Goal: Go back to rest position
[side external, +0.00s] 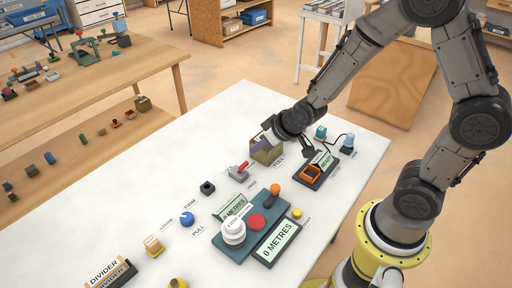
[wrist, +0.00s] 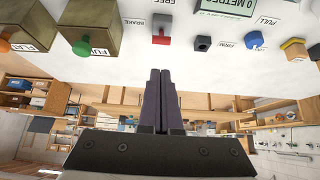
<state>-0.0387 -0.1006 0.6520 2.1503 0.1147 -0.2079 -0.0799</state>
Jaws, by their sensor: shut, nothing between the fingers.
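My gripper (side external: 261,144) is at the end of my bent arm, low over the far part of the white table (side external: 160,195). In the side view its dark fingers overlap a brass-coloured block (side external: 268,155); I cannot tell whether they touch it. In the wrist view my gripper (wrist: 160,72) has its two dark fingers pressed together with nothing between them. The fingertips point toward the table's edge and its controls.
The table carries a red-handled switch (side external: 240,170), a blue knob (side external: 187,218), a teal panel (side external: 233,252) with a red button, and an orange device (side external: 312,173). The wrist view shows a green knob (wrist: 82,47). A wooden bench (side external: 150,62) stands behind.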

